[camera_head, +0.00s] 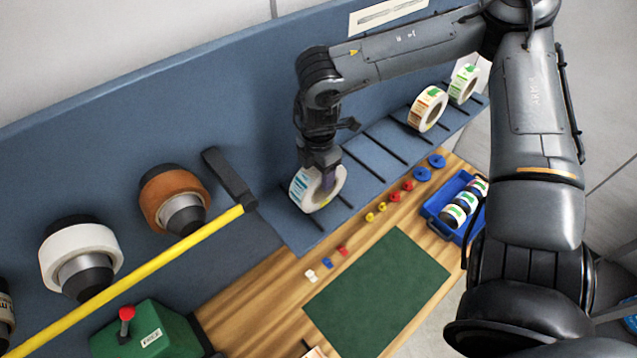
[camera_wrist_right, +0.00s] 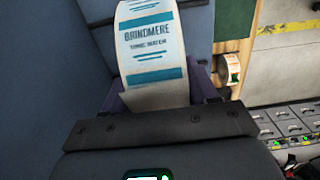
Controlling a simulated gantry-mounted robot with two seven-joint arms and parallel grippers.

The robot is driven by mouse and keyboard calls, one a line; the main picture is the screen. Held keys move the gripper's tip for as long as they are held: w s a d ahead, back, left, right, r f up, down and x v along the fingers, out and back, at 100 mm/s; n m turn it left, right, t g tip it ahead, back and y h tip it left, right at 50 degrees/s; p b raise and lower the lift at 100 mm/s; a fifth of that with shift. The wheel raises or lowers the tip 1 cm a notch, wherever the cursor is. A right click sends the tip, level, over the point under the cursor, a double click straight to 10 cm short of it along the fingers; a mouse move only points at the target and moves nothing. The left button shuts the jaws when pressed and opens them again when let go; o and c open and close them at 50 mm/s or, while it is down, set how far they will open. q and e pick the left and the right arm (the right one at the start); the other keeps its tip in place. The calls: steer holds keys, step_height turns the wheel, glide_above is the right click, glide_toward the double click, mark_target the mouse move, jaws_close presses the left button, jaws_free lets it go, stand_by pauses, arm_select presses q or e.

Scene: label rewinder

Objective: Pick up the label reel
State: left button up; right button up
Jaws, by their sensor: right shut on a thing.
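The label reel (camera_head: 303,190) is white with blue print, seen over the near left part of the blue rack. My right gripper (camera_head: 325,181) comes down on it from above and is shut on it. In the right wrist view the reel (camera_wrist_right: 150,45) stands between the fingers, and its label shows a dark brand name and blue bands. The gripper hides part of the reel's core. I cannot tell whether the reel still touches the rack. My left gripper is not in view.
Two more reels (camera_head: 428,108) (camera_head: 464,84) stand farther along the rack (camera_head: 375,178), between dark dividers. A yellow bar (camera_head: 150,285) crosses the left side, near spindles with rolls. A blue crate (camera_head: 432,222) holds small reels. The green mat (camera_head: 375,295) is clear.

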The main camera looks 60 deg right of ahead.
steer(key=c, duration=0.5)
steer(key=shift+r, duration=0.2)
